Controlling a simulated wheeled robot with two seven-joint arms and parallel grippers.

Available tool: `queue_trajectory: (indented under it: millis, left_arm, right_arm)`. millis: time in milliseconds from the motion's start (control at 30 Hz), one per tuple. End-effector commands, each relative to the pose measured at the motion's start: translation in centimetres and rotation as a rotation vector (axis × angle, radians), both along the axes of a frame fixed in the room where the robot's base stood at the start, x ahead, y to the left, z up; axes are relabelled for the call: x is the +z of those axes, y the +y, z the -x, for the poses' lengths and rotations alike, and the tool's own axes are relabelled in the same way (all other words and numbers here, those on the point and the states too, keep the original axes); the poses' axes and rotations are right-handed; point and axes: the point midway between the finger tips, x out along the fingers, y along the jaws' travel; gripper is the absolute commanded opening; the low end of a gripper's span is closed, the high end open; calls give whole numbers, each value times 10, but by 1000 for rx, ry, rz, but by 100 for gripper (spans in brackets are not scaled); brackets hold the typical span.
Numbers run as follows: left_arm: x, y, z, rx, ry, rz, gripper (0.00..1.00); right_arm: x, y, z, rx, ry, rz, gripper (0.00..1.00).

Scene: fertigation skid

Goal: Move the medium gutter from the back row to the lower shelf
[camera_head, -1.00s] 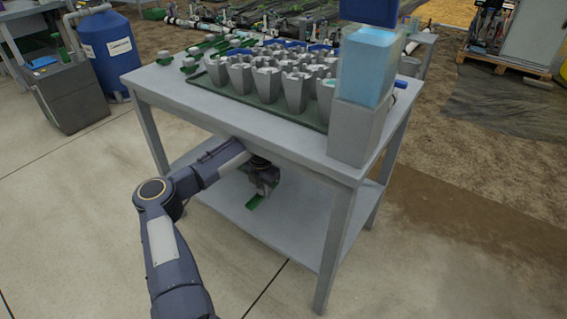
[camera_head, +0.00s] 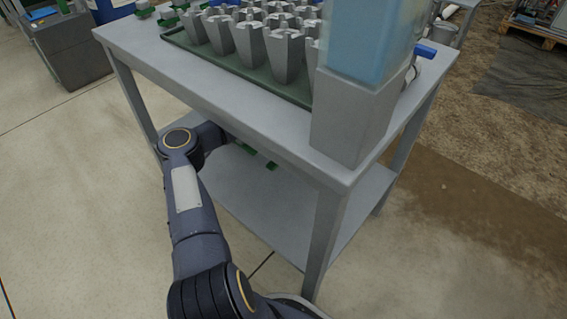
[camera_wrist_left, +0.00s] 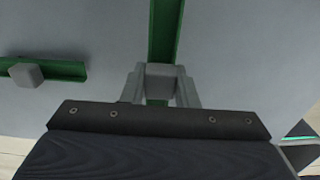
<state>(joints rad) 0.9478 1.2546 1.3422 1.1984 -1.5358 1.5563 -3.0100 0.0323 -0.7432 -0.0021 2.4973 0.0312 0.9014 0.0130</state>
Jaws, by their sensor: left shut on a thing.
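In the left wrist view, my left gripper (camera_wrist_left: 160,88) is shut on the grey block of a green gutter (camera_wrist_left: 166,28), taken as the medium gutter. The gutter runs away from me to the top edge, over a grey surface. I cannot tell whether it touches that surface. In the head view my left arm reaches beneath the tabletop, which hides the gripper. Green pieces (camera_head: 258,157) show over the lower shelf (camera_head: 268,200), just under the tabletop edge; I cannot tell which is the held gutter. My right gripper is not in view.
In the left wrist view, another green gutter (camera_wrist_left: 62,69) with a grey block lies at the left. The tabletop (camera_head: 140,60) holds a green tray (camera_head: 225,72) of grey pots and a tall grey and blue container (camera_head: 350,120). A table leg (camera_head: 322,240) stands at the front corner.

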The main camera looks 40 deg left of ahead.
Motion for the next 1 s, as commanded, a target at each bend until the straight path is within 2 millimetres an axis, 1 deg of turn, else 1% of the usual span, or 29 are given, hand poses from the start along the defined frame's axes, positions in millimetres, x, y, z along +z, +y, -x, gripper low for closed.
queue_trajectory:
  millis: [100,233,600,633,767,800,1000]
  left_arm:
    - [-17,0,0,0,0,-1,3]
    - [-35,0,0,0,-1,1,3]
    - [-36,0,0,1,0,0,3]
    - [-37,0,0,1,0,0,29]
    - [-36,0,0,0,-1,0,46]
    - [-36,0,0,0,-1,0,49]
    - [-36,0,0,1,-1,0,49]
  right_arm:
    - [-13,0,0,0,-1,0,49]
    - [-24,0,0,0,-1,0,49]
    - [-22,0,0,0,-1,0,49]
    - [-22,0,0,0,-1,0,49]
    - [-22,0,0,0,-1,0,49]
    - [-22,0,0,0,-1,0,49]
    - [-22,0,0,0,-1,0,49]
